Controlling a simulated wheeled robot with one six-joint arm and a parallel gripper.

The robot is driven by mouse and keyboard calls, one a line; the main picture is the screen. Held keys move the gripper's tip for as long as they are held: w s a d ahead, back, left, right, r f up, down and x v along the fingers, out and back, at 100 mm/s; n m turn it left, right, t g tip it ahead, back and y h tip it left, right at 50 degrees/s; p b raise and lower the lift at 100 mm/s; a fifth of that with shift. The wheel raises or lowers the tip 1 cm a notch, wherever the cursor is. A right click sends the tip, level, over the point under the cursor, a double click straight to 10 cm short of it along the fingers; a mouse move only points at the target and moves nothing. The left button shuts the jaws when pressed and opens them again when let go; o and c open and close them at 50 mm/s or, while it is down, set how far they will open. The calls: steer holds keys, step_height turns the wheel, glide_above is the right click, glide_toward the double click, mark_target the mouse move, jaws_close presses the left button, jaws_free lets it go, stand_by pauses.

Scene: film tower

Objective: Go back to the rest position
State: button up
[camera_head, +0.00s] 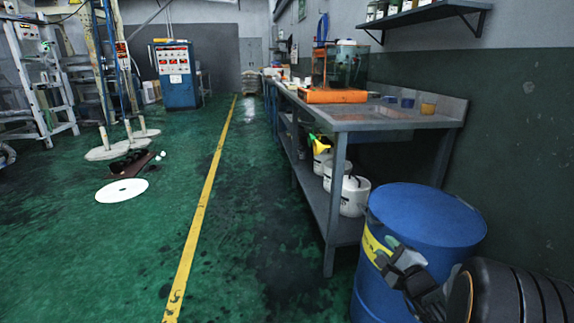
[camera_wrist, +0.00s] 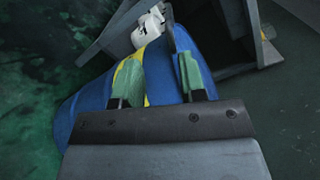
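My gripper (camera_head: 391,253) is at the lower right of the head view, in front of the blue barrel (camera_head: 428,215). My dark arm fills the bottom right corner. In the wrist view, my gripper (camera_wrist: 158,76) shows two green finger pads set apart, with nothing held between them. The blue barrel (camera_wrist: 82,118) with its yellow label lies behind the fingers there. I cannot tell whether the fingers touch the barrel.
A metal workbench (camera_head: 372,123) runs along the right wall, with white containers (camera_head: 347,191) on its lower shelf. A wall shelf (camera_head: 425,16) hangs above. Green floor with a yellow line (camera_head: 205,195) is open to the left. A white disc (camera_head: 121,190) lies there.

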steer(key=s+a+r+n+g+y+p, duration=0.4)
steer(key=a+r+n+g+p, duration=0.15)
steer(key=a+r+p, duration=0.4)
steer(key=s+a+r+n+g+y+p, duration=0.45)
steer(key=a+r+n+p, duration=0.25)
steer(key=a+r+p, duration=0.3)
steer(key=s+d+r+n+g+h+p, duration=0.2)
steer(key=s+r+n+h+p, duration=0.2)
steer(key=r+p, duration=0.6)
steer(key=s+d+r+n+g+h+p, duration=0.2)
steer(key=s+r+n+h+p, duration=0.2)
steer(key=r+p, duration=0.6)
steer(key=shift+s+r+n+h+p, duration=0.3)
steer(key=shift+n+h+p, duration=0.3)
steer(key=shift+h, duration=0.45)
